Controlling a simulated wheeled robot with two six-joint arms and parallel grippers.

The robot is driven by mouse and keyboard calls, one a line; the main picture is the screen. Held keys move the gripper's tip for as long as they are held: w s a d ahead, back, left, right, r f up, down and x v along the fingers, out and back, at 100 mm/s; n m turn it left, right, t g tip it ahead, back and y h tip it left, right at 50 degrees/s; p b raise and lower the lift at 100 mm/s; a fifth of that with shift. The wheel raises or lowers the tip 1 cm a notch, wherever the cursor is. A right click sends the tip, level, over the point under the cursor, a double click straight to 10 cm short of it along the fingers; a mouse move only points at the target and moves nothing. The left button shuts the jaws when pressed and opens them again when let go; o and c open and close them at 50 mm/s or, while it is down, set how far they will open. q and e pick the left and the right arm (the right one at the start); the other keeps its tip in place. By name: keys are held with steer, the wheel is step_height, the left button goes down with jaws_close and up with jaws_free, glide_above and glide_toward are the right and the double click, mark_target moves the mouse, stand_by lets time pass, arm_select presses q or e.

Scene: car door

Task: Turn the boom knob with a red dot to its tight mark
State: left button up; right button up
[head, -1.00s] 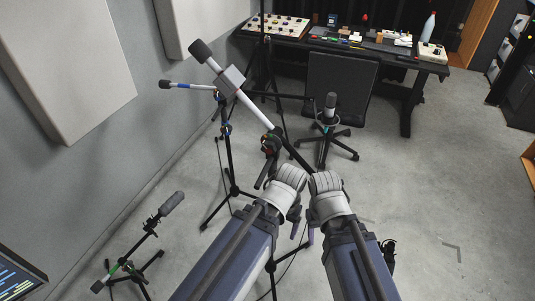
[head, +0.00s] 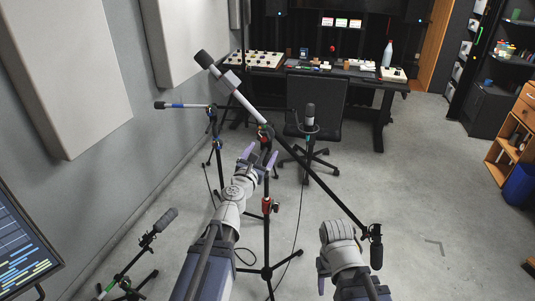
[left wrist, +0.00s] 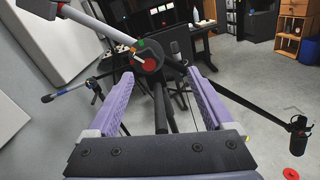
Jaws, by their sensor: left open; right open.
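The boom knob (head: 264,132) is a dark round clutch where the long boom (head: 318,177) crosses its stand. In the left wrist view, the knob (left wrist: 149,61) shows red, white, green and orange marks; which is the tight mark I cannot tell. My left gripper (head: 260,158) is open just below and in front of the knob. In the left wrist view, its two purple fingers (left wrist: 158,76) point at the knob with a gap around it, not visibly touching. My right gripper (head: 326,268) is at the lower right, away from the knob, its fingers partly hidden.
A microphone (head: 376,249) hangs at the boom's low end, near my right arm. A blue-marked stand (head: 213,124) is left of the knob and a green-marked stand (head: 140,255) at lower left. A chair (head: 316,103) and desk (head: 378,118) stand behind.

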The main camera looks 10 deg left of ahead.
mark_target(263, 139)
arm_select(q)
steer(key=shift+s+a+n+y, duration=0.25)
steer(key=shift+a+n+y, duration=0.35)
steer(key=shift+a+n, duration=0.5)
steer(key=shift+w+d, duration=0.15)
steer(key=shift+w, duration=3.85)
steer(key=shift+s, duration=0.1)
jaws_close()
